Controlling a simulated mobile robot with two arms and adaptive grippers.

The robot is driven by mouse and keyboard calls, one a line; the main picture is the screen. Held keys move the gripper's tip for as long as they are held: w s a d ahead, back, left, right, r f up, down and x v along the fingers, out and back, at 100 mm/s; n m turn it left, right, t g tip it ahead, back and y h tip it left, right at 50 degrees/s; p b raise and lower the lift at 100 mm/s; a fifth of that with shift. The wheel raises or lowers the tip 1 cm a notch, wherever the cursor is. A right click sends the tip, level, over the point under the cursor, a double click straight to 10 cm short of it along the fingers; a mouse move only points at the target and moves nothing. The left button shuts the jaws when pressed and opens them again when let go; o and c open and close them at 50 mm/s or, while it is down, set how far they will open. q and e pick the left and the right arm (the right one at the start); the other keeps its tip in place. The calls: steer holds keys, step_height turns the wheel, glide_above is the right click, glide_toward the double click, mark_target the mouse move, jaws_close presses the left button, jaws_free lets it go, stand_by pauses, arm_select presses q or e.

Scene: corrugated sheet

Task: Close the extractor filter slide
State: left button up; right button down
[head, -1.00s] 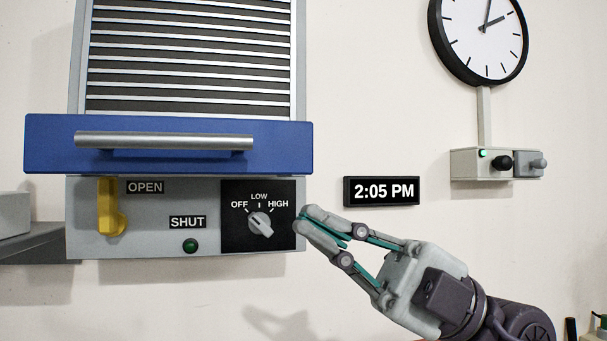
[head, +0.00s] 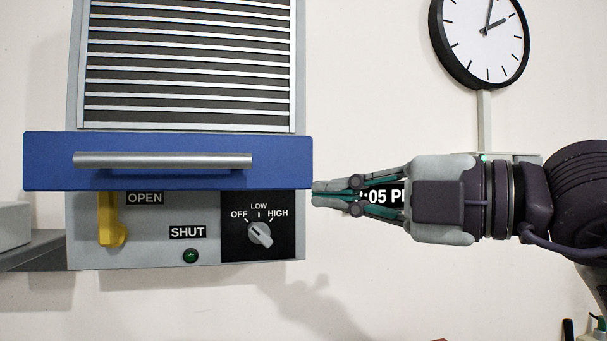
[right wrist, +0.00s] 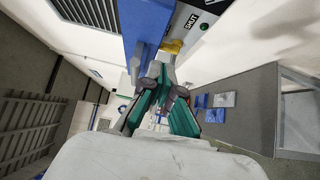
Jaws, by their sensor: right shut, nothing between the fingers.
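The filter slide has a blue front bar (head: 270,160) with a silver handle (head: 165,160), across the lower part of the grey extractor. In the right wrist view the blue slide (right wrist: 140,20) runs in from the top beside the fingers. My right gripper (head: 318,193) is shut and empty. It points left, with its fingertips just off the lower right corner of the blue bar; I cannot tell whether they touch. Its fingers also show in the right wrist view (right wrist: 163,70). My left gripper is not in view.
A wall clock (head: 485,35) hangs at upper right.

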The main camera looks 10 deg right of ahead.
steer(key=w+p, duration=0.1)
steer(key=w+a, duration=0.1)
steer(key=w, duration=0.1)
steer(key=w+a+p, duration=0.1)
steer(key=w, duration=0.1)
steer(key=shift+a+r+p, duration=0.1)
steer(key=shift+r+p, duration=0.05)
steer(key=shift+p, duration=0.2)
steer(key=shift+w, duration=0.55)
